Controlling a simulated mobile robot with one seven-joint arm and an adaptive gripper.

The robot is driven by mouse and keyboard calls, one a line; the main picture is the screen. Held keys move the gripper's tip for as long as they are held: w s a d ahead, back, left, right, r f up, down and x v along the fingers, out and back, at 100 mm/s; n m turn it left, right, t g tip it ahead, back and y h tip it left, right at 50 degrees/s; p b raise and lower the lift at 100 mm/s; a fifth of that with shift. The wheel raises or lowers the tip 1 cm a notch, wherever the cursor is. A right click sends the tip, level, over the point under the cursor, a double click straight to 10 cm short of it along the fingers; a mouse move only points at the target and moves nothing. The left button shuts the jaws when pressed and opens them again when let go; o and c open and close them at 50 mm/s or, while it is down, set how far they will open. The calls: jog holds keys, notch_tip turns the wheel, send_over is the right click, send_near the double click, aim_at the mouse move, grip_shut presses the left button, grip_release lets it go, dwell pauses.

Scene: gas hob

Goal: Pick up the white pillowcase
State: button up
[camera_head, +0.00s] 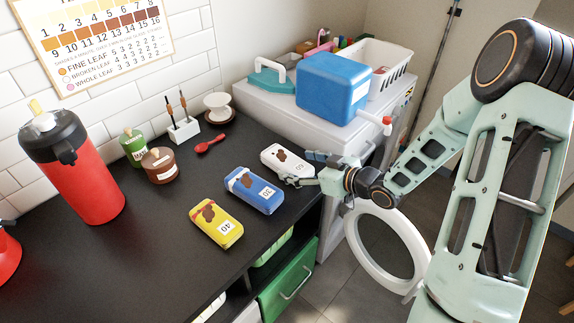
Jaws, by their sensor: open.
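The white pillowcase (281,159) appears to be the white folded, rounded packet with a brown patch and a number label, lying flat near the counter's right edge. My gripper (303,168) is at its right end, with open fingers very close to it. The fingers hide part of that end, and I cannot tell whether they touch it. A similar blue packet (255,190) and a yellow packet (216,221) lie in a row toward the lower left.
A red flask (82,178), green jar (134,147), brown pot (161,166) and red spoon (210,144) stand or lie on the dark counter (140,275). A blue box (332,86) sits on the white appliance (262,108) behind. A round white door hangs open beneath my arm.

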aim_at(292, 162)
jog(key=x, duration=0.5)
jog(key=shift+w+d+f, duration=0.1)
jog(key=shift+w+d, duration=0.15)
jog(key=shift+c, duration=0.5)
jog(key=c, duration=1.2)
jog(key=shift+c, duration=0.2)
